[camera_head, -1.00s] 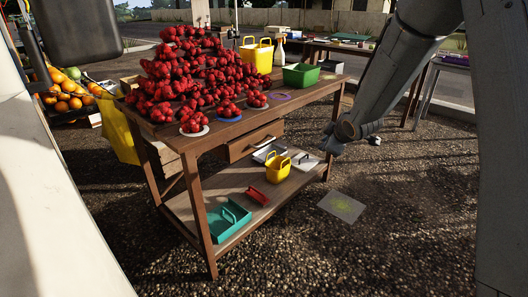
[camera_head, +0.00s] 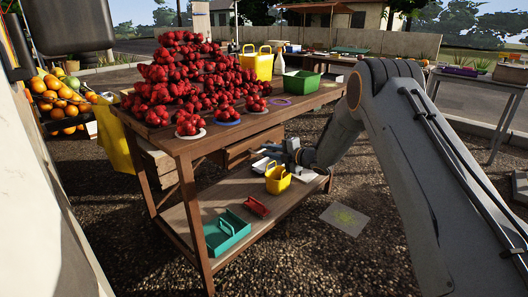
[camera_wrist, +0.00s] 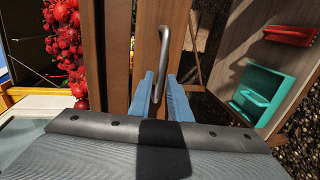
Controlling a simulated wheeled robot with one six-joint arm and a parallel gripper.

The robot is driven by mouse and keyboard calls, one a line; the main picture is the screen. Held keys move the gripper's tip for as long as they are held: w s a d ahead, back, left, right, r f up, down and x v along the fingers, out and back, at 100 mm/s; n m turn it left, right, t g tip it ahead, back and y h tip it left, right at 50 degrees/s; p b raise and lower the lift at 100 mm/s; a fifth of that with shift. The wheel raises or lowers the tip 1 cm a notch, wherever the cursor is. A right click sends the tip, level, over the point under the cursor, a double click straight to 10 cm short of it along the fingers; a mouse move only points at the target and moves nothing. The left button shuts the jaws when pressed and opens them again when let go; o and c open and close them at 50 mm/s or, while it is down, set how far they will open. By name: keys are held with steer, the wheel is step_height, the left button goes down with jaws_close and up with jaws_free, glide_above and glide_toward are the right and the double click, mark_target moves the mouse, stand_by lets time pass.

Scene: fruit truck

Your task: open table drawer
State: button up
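The wooden table (camera_head: 222,135) has a drawer (camera_head: 238,152) under its top, and it looks shut. In the wrist view the drawer front (camera_wrist: 147,25) carries a curved metal handle (camera_wrist: 164,50). My gripper (camera_head: 287,148) is in front of the drawer in the head view, partly covering its right side. In the wrist view my gripper (camera_wrist: 162,93) has its two blue fingers apart, one on each side of the handle's near end. I cannot tell whether either finger touches it.
Red fruit (camera_head: 185,80) is piled on the table, with a green bin (camera_head: 301,82) and yellow basket (camera_head: 258,65). On the lower shelf (camera_head: 190,215) stand a small yellow basket (camera_head: 278,180), a red item (camera_head: 257,206) and a teal tray (camera_head: 227,232).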

steer(key=shift+x, duration=1.4)
jaws_close()
